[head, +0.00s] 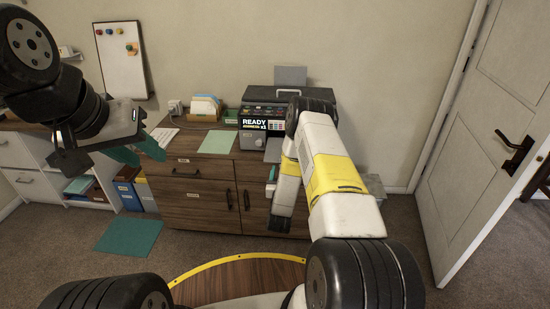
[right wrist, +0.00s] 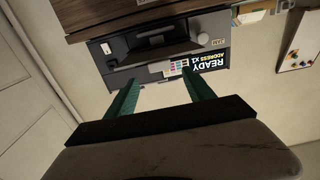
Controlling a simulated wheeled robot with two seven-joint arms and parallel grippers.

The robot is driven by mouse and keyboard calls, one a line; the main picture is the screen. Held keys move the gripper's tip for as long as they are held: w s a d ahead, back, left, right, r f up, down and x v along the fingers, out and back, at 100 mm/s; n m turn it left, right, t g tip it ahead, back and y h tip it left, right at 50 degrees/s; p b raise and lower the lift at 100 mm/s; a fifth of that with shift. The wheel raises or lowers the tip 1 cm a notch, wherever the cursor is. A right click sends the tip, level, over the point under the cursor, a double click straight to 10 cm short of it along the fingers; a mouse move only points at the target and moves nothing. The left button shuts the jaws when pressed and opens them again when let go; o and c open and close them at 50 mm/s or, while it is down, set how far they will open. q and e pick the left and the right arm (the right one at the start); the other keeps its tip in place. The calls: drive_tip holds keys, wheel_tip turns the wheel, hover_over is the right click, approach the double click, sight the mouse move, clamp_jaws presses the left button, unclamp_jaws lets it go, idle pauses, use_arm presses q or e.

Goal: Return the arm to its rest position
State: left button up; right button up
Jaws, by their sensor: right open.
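My right arm (head: 335,175), white with yellow bands, reaches forward over the cabinet front and bends down at its far end. Its gripper is mostly hidden behind the arm in the head view. In the right wrist view, the right gripper (right wrist: 162,80) has its two teal fingers apart with nothing between them. A dark printer with a READY label (right wrist: 205,62) lies beyond the fingers, apart from them. My left gripper (head: 138,152) is raised at the left, its teal fingers apart and empty.
The printer (head: 263,122) stands on the wooden cabinet (head: 195,198), beside a pale green sheet (head: 217,142) and a file holder (head: 204,108). A whiteboard (head: 120,60) is on the wall. A teal mat (head: 130,237) lies on the floor. A white door (head: 490,130) stands at the right.

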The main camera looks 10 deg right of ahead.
drive_tip(key=w+a+r+n+g+y, duration=0.1)
drive_tip(key=w+r+g+y, duration=0.15)
drive_tip(key=r, duration=0.75)
drive_tip(key=w+a+r+g+y, duration=0.1)
drive_tip(key=w+a+r+y, duration=0.15)
drive_tip(key=r, duration=0.75)
drive_tip(key=s+a+r+n+g, duration=0.1)
drive_tip(key=s+r, duration=0.4)
drive_tip(key=r, duration=0.4)
drive_tip(key=s+a+r+n+g+y, duration=0.1)
drive_tip(key=s+r+g, duration=0.1)
drive_tip(key=s+r, duration=0.35)
drive_tip(key=s+r+g+y, duration=0.1)
drive_tip(key=s+r, duration=0.1)
drive_tip(key=s, duration=0.6)
drive_tip(key=s+r+g, duration=0.1)
drive_tip(key=s+g, duration=0.2)
drive_tip(key=s, duration=1.9)
drive_tip(key=shift+s+r+n+g, duration=0.15)
drive_tip(key=shift+r+n+g, duration=0.2)
drive_tip(key=shift+r+n, duration=0.05)
